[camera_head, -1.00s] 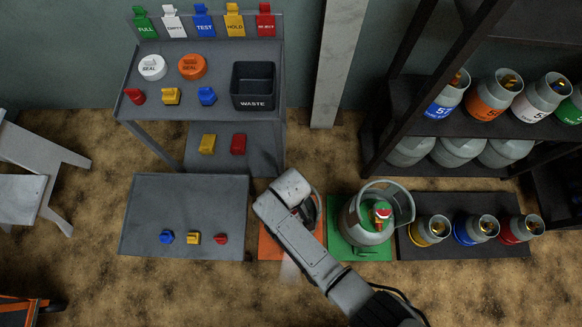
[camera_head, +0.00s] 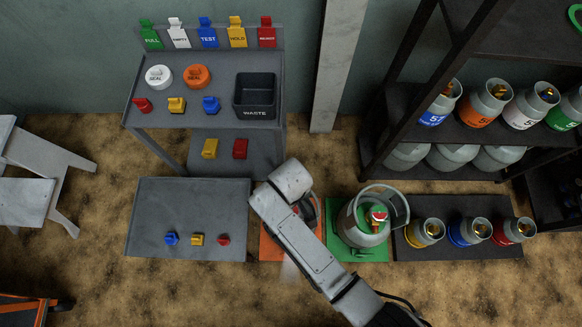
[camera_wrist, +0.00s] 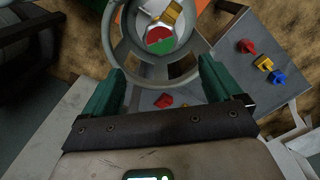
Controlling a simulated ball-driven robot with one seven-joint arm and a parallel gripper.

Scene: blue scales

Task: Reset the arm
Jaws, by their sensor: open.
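My gripper (camera_wrist: 160,72) is open, with its two green fingers spread apart in the wrist view. Between and beyond the fingertips is the grey ring collar of a gas cylinder (camera_wrist: 118,42), with a brass valve (camera_wrist: 172,14) and a red and green disc (camera_wrist: 160,40) inside it. I cannot tell whether the fingers touch the collar. In the head view my bent arm reaches up from the bottom right and ends above the orange mat (camera_head: 268,250). It largely hides the cylinder there and the gripper fingers.
A grey cylinder (camera_head: 347,232) with an open collar stands on a green mat (camera_head: 338,253), close right of my arm. Small cylinders stand on a dark mat (camera_head: 440,251) further right. A low grey table (camera_head: 190,205) is at left, a workbench with a waste bin (camera_head: 254,93) behind.

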